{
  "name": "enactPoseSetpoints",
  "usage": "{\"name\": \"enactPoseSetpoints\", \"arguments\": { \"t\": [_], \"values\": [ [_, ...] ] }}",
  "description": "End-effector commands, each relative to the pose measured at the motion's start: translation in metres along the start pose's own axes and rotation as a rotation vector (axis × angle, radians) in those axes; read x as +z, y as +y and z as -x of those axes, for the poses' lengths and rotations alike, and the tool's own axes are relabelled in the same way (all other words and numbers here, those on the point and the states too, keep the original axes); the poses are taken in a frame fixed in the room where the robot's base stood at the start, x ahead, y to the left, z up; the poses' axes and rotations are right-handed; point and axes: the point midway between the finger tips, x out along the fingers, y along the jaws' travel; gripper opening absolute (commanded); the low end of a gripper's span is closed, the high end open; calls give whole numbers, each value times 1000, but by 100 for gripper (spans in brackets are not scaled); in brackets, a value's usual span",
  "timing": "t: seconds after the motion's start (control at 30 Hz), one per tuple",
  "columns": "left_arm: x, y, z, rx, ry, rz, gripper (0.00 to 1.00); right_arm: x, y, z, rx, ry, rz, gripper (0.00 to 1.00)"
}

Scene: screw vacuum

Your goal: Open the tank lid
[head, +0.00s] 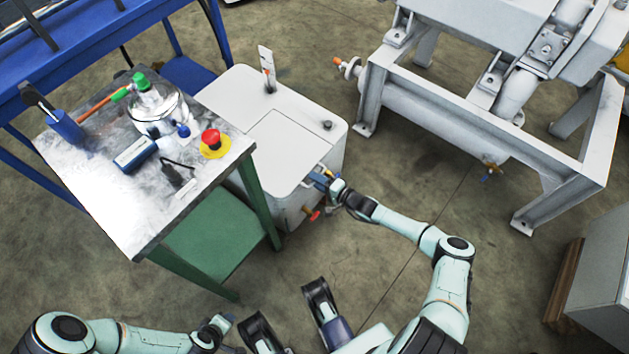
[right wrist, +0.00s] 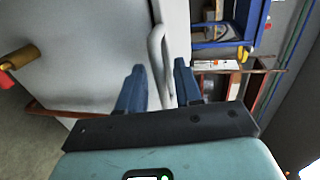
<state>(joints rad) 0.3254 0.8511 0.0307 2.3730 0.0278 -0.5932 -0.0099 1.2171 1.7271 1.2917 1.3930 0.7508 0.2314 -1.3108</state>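The tank (head: 328,101) is a white box standing on the floor beside the work table. Its lid (head: 287,143) is a square panel in the top and looks closed and flush. A pale handle (head: 314,171) sits at the lid's front edge; it also shows in the right wrist view as a white bar (right wrist: 155,55). My right gripper (head: 321,180) is at this handle. In the right wrist view its two blue fingers (right wrist: 158,88) are apart, with the handle between them; contact cannot be told. My left gripper (head: 222,326) is low in the head view, far from the tank.
A table (head: 100,205) with a glass jar (head: 158,108) and a red emergency button (head: 211,138) stands close left of the tank. A red-handled valve (head: 313,214) sticks out of the tank's front. A grey machine frame (head: 470,115) stands right, with open floor between.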

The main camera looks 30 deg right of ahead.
Motion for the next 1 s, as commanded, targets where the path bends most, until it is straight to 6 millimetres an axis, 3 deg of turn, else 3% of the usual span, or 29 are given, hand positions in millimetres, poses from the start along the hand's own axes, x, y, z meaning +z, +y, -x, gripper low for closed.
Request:
{"name": "enactPoseSetpoints", "arguments": {
  "t": [0.4,0.5,0.53,0.83,1.0],
  "values": [
    [0,-4,-4,-6,-2,4,43,0,-1,-9,0,0,0,35],
    [0,-3,-4,-6,-2,4,43,0,-1,-9,0,0,1,2],
    [0,-3,-4,-6,-2,4,43,0,-1,-9,0,0,1,0],
    [-3,0,0,0,10,1,43,-2,-5,-7,9,0,3,0],
    [-2,7,12,10,5,-6,43,-12,-20,0,45,1,7,0]
  ]
}}
